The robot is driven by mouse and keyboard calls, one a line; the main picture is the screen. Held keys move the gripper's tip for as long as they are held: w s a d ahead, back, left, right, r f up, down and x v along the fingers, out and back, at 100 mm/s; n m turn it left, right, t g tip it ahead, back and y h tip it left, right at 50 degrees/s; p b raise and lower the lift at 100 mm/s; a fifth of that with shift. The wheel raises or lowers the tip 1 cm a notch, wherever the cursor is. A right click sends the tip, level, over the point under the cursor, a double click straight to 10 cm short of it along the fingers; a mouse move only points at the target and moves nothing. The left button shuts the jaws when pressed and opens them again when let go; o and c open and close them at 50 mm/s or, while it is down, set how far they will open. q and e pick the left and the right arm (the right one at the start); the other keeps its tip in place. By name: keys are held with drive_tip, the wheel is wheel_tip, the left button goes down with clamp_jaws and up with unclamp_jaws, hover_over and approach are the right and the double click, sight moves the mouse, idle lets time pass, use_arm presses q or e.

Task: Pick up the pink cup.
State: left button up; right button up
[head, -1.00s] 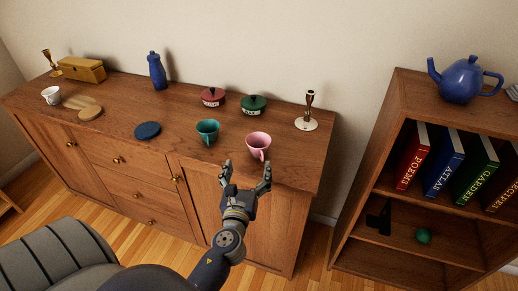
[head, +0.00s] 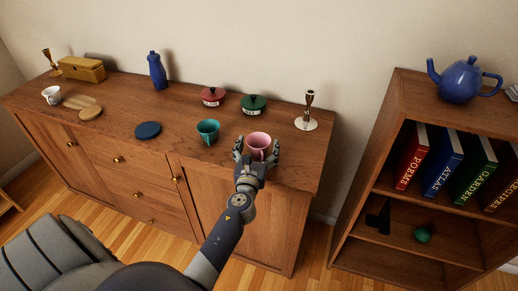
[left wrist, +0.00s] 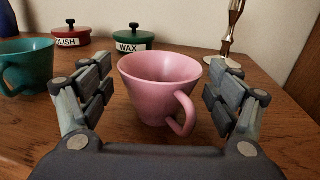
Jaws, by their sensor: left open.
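The pink cup (head: 258,143) stands upright on the right end of the wooden sideboard. In the left wrist view the pink cup (left wrist: 155,85) is in the middle, its handle toward the lower right. My left gripper (head: 257,151) is open, its fingers on either side of the cup. In the left wrist view the left gripper (left wrist: 158,95) shows a gap between each finger and the cup. The gripper hides the lower front of the cup in the head view. My right gripper is not in view.
A teal cup (head: 208,131) stands just left of the pink cup. Behind are a red tin (head: 213,97), a green tin (head: 254,104) and a candlestick (head: 307,112). A dark blue disc (head: 148,130) lies further left. The sideboard's front edge is close.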

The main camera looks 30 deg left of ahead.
use_arm(q)
drive_tip(key=shift+c, duration=0.6)
drive_tip(key=c, duration=0.9)
drive_tip(key=shift+c, duration=0.2)
drive_tip(key=shift+r, duration=0.2)
